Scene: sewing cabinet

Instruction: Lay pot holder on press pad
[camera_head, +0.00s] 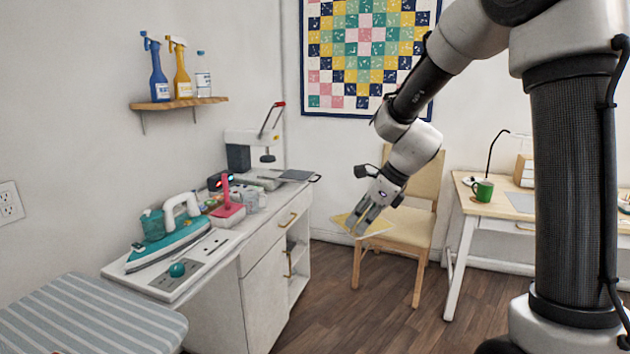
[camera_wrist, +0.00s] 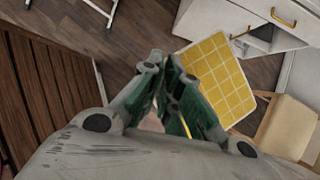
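The pot holder (camera_head: 345,221) is a thin yellow square. In the wrist view its white grid lines show on the yellow face (camera_wrist: 222,82). My gripper (camera_head: 362,226) is shut on one edge of it and holds it in the air, roughly flat, left of the chair seat. The wrist view shows the fingers (camera_wrist: 168,68) close together at the pot holder's edge. A flat dark pad (camera_head: 296,175) with a black handle sticks out at the base of a white lever press (camera_head: 246,139) on the cabinet; it appears to be the press pad. It looks bare and is apart from the pot holder.
The white cabinet top (camera_head: 232,234) carries a teal iron (camera_head: 165,243), a pink-red device (camera_head: 228,210) and small items. A striped ironing board (camera_head: 85,318) is front left. A wooden chair (camera_head: 408,226) and desk (camera_head: 480,208) stand right. Floor (camera_head: 335,300) between is clear.

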